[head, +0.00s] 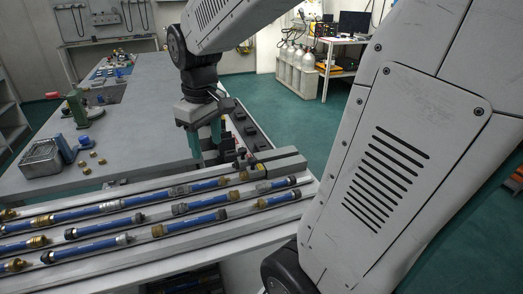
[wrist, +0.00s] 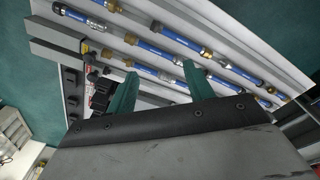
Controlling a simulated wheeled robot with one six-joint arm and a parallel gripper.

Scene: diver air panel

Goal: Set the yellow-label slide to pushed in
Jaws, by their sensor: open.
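My gripper (head: 206,147) is open, its two teal fingers pointing down near the end of the dark air panel (head: 247,135). In the wrist view the fingers of my gripper (wrist: 160,76) are spread apart with nothing between them. A small yellow label (wrist: 85,47) shows on the panel, to the left of the fingers in the wrist view. Dark knobs (wrist: 104,53) stand beside it, apart from the fingers. I cannot tell which knob belongs to the yellow-label slide or how far it is pushed in.
A rack of blue hoses with brass fittings (head: 95,228) lies in front of the panel. A grey bar (head: 275,168) borders the panel's near end. On the grey table stand a metal tray (head: 41,160) and a green device (head: 80,108). The table's middle is clear.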

